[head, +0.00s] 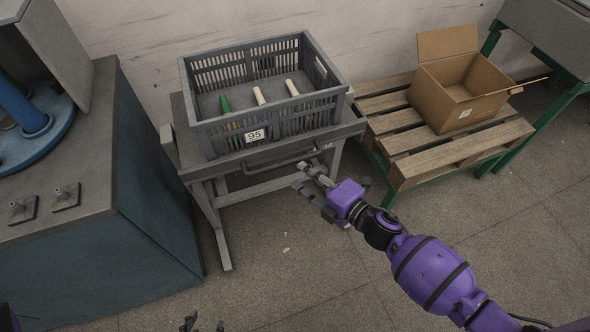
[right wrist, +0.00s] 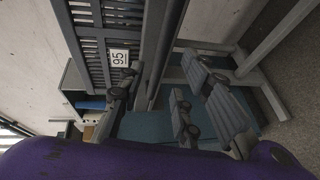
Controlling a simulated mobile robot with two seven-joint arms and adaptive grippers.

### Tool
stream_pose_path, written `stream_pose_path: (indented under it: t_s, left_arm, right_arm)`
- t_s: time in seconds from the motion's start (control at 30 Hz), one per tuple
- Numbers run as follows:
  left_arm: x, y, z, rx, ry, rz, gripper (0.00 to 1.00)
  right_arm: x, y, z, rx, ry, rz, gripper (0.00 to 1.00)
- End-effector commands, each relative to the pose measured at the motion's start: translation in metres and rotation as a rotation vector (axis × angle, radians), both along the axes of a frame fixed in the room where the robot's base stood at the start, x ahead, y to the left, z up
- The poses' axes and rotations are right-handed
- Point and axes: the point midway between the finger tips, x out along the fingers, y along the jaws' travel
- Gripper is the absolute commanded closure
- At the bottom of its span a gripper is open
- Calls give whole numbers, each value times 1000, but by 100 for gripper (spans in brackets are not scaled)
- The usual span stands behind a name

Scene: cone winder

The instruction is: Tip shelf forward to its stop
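The shelf (head: 354,124) is the grey top of a metal stand, with a bar handle (head: 282,163) along its front. A grey slatted crate (head: 213,139) labelled 95 sits on it; the crate also shows in the right wrist view (right wrist: 90,45). The shelf looks roughly level. My right gripper (head: 309,182) is open and empty, just in front of the handle's right end. In the right wrist view its fingers (right wrist: 165,105) are spread apart; contact with the handle cannot be told. My left gripper (head: 204,324) shows only its separated fingertips at the bottom edge.
A wooden pallet (head: 425,160) on a green frame bears an open cardboard box (head: 440,100) at right. The floor in front is clear.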

Motion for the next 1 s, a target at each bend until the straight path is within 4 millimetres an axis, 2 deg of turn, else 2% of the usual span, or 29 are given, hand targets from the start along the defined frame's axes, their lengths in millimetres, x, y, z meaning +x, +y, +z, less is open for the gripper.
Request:
stream_pose_path:
  t_s: [0.5, 0.87, 1.0]
  left_arm:
    - [-1, -1, -1, -1, 2, -1, 60]
    - [-4, -1, -2, -1, 9, 0, 60]
    - [-4, 0, -2, -1, 9, 0, 60]
  right_arm:
    - [52, 45, -12, 0, -1, 0, 68]
    - [57, 49, -13, -1, -1, -1, 68]
    - [57, 49, -13, -1, -1, -1, 85]
